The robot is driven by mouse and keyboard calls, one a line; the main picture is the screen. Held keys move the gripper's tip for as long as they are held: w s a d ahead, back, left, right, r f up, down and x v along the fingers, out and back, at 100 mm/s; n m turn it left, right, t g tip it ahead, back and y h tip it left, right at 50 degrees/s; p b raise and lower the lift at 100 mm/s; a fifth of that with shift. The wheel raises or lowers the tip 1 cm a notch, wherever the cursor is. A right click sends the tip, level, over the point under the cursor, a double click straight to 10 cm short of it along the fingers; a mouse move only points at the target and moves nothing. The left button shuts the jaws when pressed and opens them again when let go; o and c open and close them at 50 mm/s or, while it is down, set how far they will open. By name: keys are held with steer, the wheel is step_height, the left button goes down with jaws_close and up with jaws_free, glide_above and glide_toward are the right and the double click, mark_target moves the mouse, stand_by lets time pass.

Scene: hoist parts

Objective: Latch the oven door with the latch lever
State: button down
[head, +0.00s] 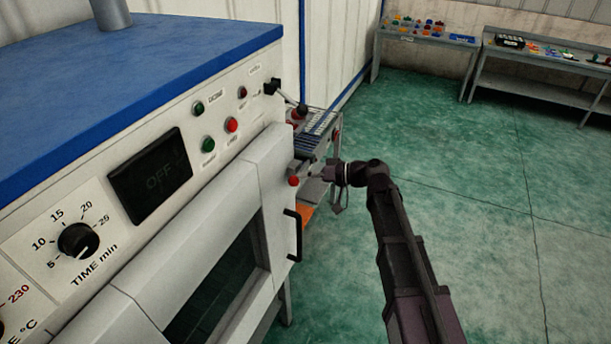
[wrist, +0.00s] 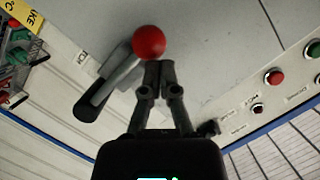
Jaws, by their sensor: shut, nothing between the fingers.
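The oven (head: 130,85) has a white front and a blue top, and its door (head: 265,180) with a window and black handle (head: 298,235) sits at or near the front; I cannot tell if it is fully closed. The latch lever's red ball (head: 294,181) is at the door's upper right; it also shows in the wrist view (wrist: 149,41). There the grey lever (wrist: 112,78) slants down-left from near the ball to a black end. My gripper (head: 318,173) is shut and empty; in the wrist view its fingertips (wrist: 160,66) are just below the ball, touching or nearly so.
Red and green buttons (head: 232,125), a dark OFF display (head: 150,176) and a timer knob (head: 78,240) are on the oven front. A cart or rack with parts (head: 318,130) stands behind my gripper. Benches (head: 425,38) are far off. The green floor at right is clear.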

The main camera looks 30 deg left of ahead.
stand_by(0.3)
steer(key=w+d+r+p, duration=0.4)
steer(key=d+r+p, duration=0.2)
steer(key=d, duration=0.5)
stand_by(0.4)
stand_by(0.8)
steer(key=w+d+f+m+t+h+b, duration=0.1)
steer(key=d+f+m+t+h+b, duration=0.15)
steer(key=d+f+b, duration=0.6)
steer(key=d+f+m+t+h+b, duration=0.2)
steer(key=d+f+m+h+b, duration=0.15)
steer(key=d+f, duration=1)
steer(key=s+d+f+m+h+b, duration=0.1)
steer(key=d+f+m+h+b, duration=0.1)
steer(key=d, duration=0.5)
steer(key=s+d+f+m+h+b, duration=0.1)
steer(key=d+f+m+h+b, duration=0.2)
steer(key=d+f, duration=0.4)
steer(key=s+d+f+m+t+h+b, duration=0.1)
steer(key=s+d+f+m+h+b, duration=0.1)
steer(key=d, duration=0.7)
steer(key=shift+d+f+m+h+b, duration=0.15)
steer(key=shift+f+m+h+b, duration=0.15)
steer(key=shift+f+h+b, duration=0.65)
